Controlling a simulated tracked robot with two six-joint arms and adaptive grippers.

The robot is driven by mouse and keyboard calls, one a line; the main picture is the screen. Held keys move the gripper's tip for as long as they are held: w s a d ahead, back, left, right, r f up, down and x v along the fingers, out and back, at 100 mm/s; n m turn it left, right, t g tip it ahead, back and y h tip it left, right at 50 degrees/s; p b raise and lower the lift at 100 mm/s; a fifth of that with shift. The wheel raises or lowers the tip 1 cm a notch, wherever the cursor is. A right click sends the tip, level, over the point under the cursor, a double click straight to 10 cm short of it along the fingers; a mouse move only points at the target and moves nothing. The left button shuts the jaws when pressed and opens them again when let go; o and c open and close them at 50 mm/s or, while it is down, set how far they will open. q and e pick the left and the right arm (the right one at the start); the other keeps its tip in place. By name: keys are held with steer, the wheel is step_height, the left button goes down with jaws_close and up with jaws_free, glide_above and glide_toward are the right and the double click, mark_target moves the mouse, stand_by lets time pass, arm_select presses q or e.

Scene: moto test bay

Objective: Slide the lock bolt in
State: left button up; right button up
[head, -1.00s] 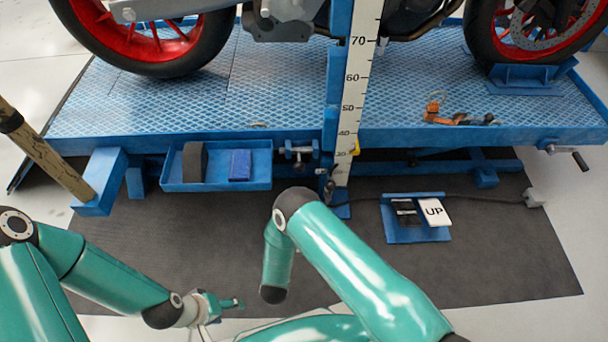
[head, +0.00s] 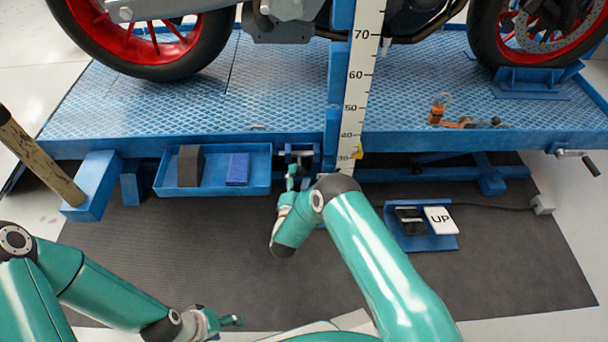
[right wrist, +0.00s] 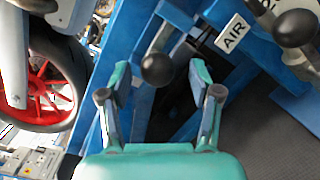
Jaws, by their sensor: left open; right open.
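The lock bolt shows in the right wrist view as a metal rod with a dark ball knob (right wrist: 157,70), in front of the blue lift frame. In the head view the bolt's mount (head: 302,152) is at the platform's front edge, partly hidden by my right gripper (head: 292,180). In the right wrist view, my right gripper's two fingers stand apart, with the knob showing between their tips; I cannot tell whether they touch it. My left gripper (head: 230,320) is open and low at the front left, far from the bolt.
A blue tray (head: 212,190) with two blocks is left of the bolt. A height scale (head: 357,90) rises on its right. A pedal box (head: 428,243) marked UP lies on the dark mat. An AIR label (right wrist: 233,34) and another ball knob (right wrist: 296,28) are nearby.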

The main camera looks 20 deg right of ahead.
steer(key=shift+x, duration=0.95)
jaws_close()
